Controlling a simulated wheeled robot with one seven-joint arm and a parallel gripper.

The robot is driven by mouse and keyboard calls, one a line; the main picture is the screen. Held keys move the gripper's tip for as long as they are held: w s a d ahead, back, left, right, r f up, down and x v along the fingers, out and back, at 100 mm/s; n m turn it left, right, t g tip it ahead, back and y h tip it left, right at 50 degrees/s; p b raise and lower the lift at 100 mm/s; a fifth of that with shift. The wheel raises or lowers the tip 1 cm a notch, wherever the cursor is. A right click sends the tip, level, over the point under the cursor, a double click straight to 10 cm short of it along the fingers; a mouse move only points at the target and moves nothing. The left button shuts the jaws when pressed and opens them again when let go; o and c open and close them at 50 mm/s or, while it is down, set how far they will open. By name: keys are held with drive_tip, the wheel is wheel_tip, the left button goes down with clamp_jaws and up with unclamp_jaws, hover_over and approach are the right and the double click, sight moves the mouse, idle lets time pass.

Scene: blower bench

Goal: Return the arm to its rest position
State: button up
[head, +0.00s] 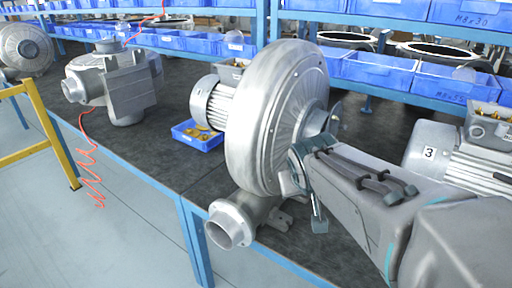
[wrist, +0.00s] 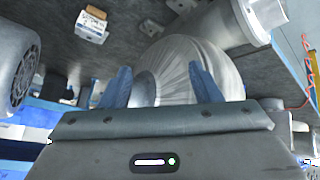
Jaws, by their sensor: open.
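My arm (head: 370,205) reaches in from the lower right of the head view. My gripper (head: 308,180) is at the right side of the large silver blower (head: 268,115), partly hidden by my own arm. In the wrist view my gripper (wrist: 160,72) shows two blue fingers spread apart with nothing held between them. The ribbed round blower casing (wrist: 178,65) lies beyond the fingers. Whether a finger touches the casing I cannot tell.
A motor marked 3 (head: 455,155) stands on the dark bench (head: 150,160) at right. A blue tray of brass parts (head: 198,136) sits left of the blower. Blue bins (head: 375,72) line the back. A yellow rail (head: 40,140) and open floor (head: 100,245) are at left.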

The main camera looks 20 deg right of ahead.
drive_tip(key=shift+s+a, duration=0.1)
drive_tip(key=s+a+f+n+g+y, duration=0.1)
drive_tip(key=s+a+f+g+y, duration=0.2)
drive_tip(key=s+a+f, duration=0.3)
drive_tip(key=s+a+g, duration=0.1)
drive_tip(key=s+a, duration=0.1)
drive_tip(key=s, duration=0.1)
drive_tip(key=shift+s+a+f, duration=0.2)
drive_tip(key=shift+s, duration=0.05)
